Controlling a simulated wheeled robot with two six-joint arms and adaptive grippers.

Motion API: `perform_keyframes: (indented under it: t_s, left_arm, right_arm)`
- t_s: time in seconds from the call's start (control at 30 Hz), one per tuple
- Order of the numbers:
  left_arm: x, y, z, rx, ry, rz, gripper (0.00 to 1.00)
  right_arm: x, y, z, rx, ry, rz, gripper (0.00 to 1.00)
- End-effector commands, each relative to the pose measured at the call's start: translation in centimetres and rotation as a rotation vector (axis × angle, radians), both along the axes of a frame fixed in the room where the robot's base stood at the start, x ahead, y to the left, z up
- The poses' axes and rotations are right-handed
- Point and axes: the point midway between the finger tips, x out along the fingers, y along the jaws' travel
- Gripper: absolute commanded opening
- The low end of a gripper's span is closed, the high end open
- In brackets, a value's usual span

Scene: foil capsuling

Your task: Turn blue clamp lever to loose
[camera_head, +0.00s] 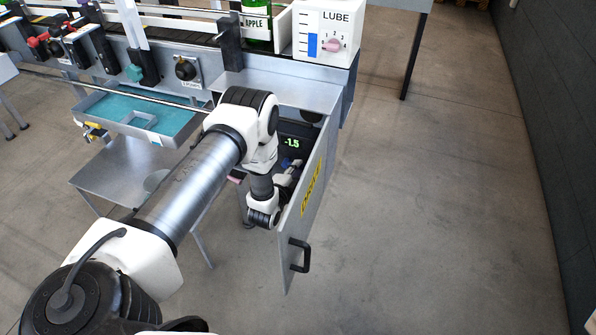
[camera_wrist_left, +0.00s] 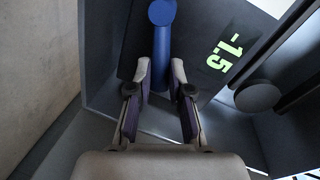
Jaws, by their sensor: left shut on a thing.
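The blue clamp lever (camera_wrist_left: 162,48) shows in the left wrist view as a blue bar with a rounded end, running up from between my fingers. In the head view only a small blue piece of the lever (camera_head: 286,162) shows, inside the open cabinet below the display. My left gripper (camera_wrist_left: 161,78) has one finger on each side of the lever and is shut on it. In the head view the left gripper (camera_head: 290,170) is small and partly hidden by my own arm. The lever's pivot is hard to make out. My right gripper is not in view.
The grey cabinet door (camera_head: 303,215) stands open close to the right of my wrist, with a black handle (camera_head: 299,255). A green display (camera_head: 292,143) reads -1.5. A dark round knob (camera_wrist_left: 257,96) is right of the lever. Open floor lies right of the door.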

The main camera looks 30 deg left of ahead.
Motion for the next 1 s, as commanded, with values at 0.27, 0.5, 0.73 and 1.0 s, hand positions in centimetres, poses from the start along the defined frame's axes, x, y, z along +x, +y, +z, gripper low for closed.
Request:
perform_keyframes:
  t_s: [0.27, 0.5, 0.73, 1.0]
  left_arm:
    - [-0.3, 0.8, 1.2, -0.256, -0.060, 0.002, 0.00]
    - [-0.5, 1.7, 1.9, -0.476, -0.113, 0.001, 0.00]
    - [-0.7, 2.7, 2.4, -0.687, -0.166, 0.003, 0.00]
    - [-1.0, 3.8, 2.7, -0.897, -0.215, 0.003, 0.00]
  right_arm:
    - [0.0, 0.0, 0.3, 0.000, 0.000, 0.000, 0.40]
    - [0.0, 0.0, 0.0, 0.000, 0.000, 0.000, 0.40]
    - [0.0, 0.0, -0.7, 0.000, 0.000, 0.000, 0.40]
    - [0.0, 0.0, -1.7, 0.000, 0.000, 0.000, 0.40]
